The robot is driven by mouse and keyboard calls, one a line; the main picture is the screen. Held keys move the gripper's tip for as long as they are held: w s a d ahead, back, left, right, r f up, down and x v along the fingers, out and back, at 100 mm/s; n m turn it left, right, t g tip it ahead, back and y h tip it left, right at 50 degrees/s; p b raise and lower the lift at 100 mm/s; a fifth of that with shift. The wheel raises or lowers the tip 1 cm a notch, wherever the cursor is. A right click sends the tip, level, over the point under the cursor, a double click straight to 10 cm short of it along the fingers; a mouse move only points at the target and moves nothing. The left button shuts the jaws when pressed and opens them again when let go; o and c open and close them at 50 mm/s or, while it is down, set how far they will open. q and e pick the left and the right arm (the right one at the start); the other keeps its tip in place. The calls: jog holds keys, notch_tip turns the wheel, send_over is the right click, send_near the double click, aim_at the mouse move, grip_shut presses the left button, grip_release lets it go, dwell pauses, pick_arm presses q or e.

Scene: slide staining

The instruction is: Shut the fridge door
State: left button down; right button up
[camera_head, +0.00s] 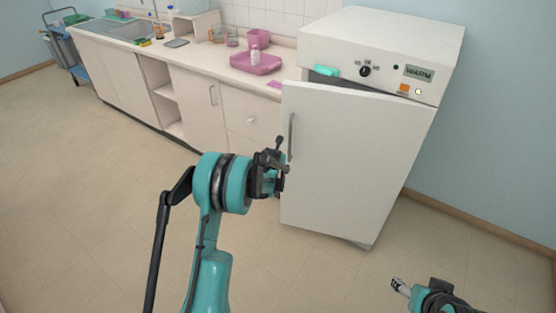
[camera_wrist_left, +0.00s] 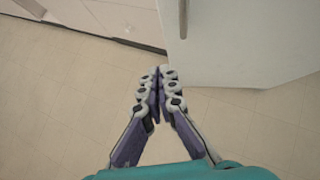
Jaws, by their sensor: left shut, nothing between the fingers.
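The white fridge (camera_head: 385,35) stands at the right end of the counter. Its door (camera_head: 350,150) is ajar, with a gap along the top where a teal item (camera_head: 326,72) shows. The door's handle (camera_head: 291,137) is on its left side. My left gripper (camera_head: 280,172) is shut and empty, in front of the door's lower left part in the head view. In the left wrist view its fingertips (camera_wrist_left: 160,72) meet just left of the door's lower corner (camera_wrist_left: 225,50); contact is unclear. My right gripper (camera_head: 398,285) is low at the right, apart from the fridge; its jaws are too small to read.
A counter (camera_head: 160,45) with cabinets runs left from the fridge, holding a pink tray (camera_head: 256,65) with a bottle. A blue cart (camera_head: 68,50) stands at the far left. The floor (camera_head: 90,200) before the cabinets is clear.

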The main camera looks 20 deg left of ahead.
pick_arm(q)
jog(key=n+t+h+b, duration=0.2)
jog(key=n+t+b, duration=0.35)
jog(key=n, duration=0.95)
send_near(283, 147)
jog(key=shift+t, duration=0.25)
jog(key=x, duration=0.2)
jog(key=f+x, duration=0.1)
jog(key=x, duration=0.2)
jog(key=shift+p, duration=0.4)
jog(key=shift+w+r, duration=0.1)
jog(key=shift+w, duration=0.5)
jog(key=shift+a+r, duration=0.1)
